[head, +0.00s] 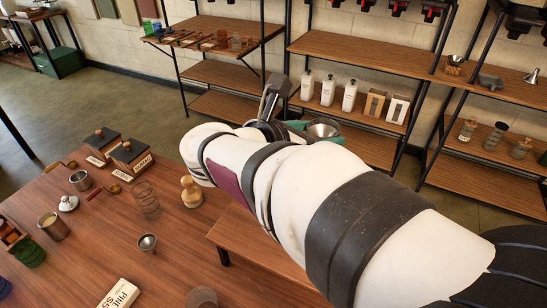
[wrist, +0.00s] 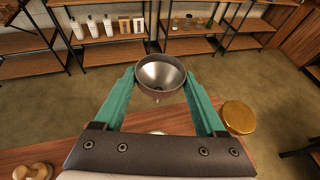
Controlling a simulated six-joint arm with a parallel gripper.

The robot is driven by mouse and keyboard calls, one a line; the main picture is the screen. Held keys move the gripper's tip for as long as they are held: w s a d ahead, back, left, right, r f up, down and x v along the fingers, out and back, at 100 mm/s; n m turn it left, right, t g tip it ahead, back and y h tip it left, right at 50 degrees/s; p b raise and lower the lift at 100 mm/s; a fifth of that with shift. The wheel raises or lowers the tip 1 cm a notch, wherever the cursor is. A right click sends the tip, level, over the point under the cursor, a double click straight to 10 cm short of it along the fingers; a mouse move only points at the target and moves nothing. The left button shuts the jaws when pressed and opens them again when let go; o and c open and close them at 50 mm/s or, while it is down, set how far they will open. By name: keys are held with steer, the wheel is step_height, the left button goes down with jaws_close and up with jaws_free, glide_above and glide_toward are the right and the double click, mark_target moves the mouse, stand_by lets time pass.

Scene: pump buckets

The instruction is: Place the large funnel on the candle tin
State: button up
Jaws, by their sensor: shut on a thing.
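The large funnel (wrist: 161,76) is a grey metal cone, mouth up, held between the teal fingertips of my gripper (wrist: 161,80) in the wrist view. It also shows in the head view (head: 323,129), beyond my white arm, with part of the teal fingers. A round gold-coloured tin-like thing (wrist: 238,117) stands to the right of the right finger in the wrist view, apart from the funnel; it may be the candle tin. In the head view my arm hides that area. An open metal tin (head: 54,226) stands on the left table; I cannot tell its contents.
The wooden table (head: 170,270) holds a small funnel (head: 147,242), a wire coil (head: 145,198), a wooden knob-shaped piece (head: 190,191) and grinder-like boxes (head: 131,156). A lower bench (head: 260,260) adjoins it. Shelves (head: 360,50) with white bottles (head: 328,90) stand behind. Open floor lies between.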

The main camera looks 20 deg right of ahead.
steer(key=s+d+m+g+h, duration=0.1)
steer(key=s+d+m+g, duration=0.3)
steer(key=s, duration=0.6)
steer(key=shift+n+h, duration=0.3)
steer(key=w+a+f, duration=0.2)
steer(key=f, duration=0.1)
steer(key=w+a+f, duration=0.3)
steer(key=f, duration=0.1)
steer(key=w+a+f, duration=0.2)
steer(key=f, duration=0.2)
steer(key=shift+w+a, duration=0.15)
steer(key=shift+a, duration=0.15)
steer(key=shift+f, duration=0.25)
steer(key=shift+f, duration=0.2)
